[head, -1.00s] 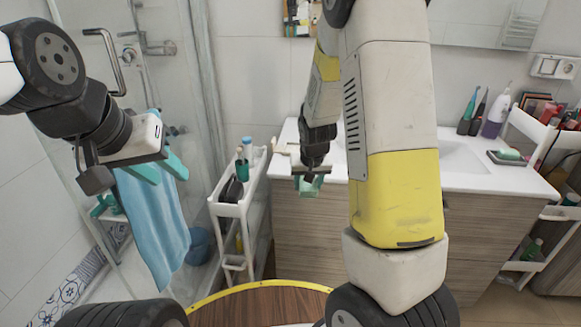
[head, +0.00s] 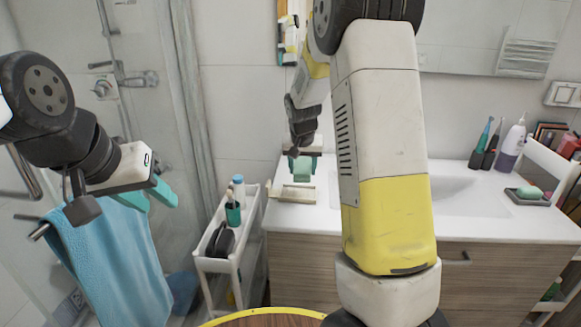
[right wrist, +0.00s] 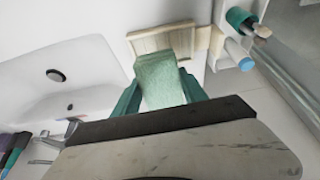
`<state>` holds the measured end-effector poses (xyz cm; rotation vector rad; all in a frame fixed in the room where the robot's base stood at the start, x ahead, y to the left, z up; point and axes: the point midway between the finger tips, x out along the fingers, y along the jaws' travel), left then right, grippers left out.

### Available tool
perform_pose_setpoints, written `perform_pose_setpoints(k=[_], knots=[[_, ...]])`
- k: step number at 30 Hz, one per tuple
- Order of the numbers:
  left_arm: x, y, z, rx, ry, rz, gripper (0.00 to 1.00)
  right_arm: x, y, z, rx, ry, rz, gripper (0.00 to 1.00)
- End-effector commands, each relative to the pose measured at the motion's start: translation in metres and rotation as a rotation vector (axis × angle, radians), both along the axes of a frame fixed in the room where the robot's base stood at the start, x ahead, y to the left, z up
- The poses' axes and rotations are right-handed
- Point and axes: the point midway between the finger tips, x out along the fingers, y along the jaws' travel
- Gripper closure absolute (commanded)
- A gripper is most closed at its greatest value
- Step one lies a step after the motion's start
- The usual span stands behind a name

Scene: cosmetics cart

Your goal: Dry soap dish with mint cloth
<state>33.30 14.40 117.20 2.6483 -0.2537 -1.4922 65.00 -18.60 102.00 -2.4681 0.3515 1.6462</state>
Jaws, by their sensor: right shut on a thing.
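A pale beige, shallow rectangular dish (head: 297,193), seemingly the soap dish, lies at the left end of the white counter. It also shows in the right wrist view (right wrist: 150,44). My right gripper (head: 302,157) is shut on the mint cloth (right wrist: 160,80), which hangs between its green fingers. The cloth (head: 301,167) is just above the dish in the head view and overlaps its edge in the right wrist view; whether they touch is unclear. My left gripper (head: 152,199) is open and empty, fingers apart, in front of a blue towel.
A second, dark dish with a mint soap (head: 528,195) is right of the sink (head: 455,190). Bottles and toothbrushes stand behind it. A narrow white cart (head: 222,262) with a cup stands left of the counter. The blue towel (head: 110,255) hangs at the left.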

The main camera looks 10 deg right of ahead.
Motion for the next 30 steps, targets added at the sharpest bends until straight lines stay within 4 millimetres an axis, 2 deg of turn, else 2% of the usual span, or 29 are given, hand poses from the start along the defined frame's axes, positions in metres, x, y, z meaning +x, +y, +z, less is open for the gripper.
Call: perform_pose_setpoints(k=[5, 21, 30], knots=[[0.0, 0.0, 0.0, 0.0, -0.001, 0.0, 0.64, -0.001, 0.001, -0.005, -0.001, 0.001, 0.001, 1.0], [0.0, 0.0, 0.0, 0.0, -0.001, 0.0, 0.64, -0.001, 0.001, -0.053, -0.001, 0.002, 0.001, 1.0], [0.0, 0.0, 0.0, 0.0, -0.001, 0.0, 0.64, 0.0, 0.001, -0.058, 0.001, 0.0, 0.001, 1.0]])
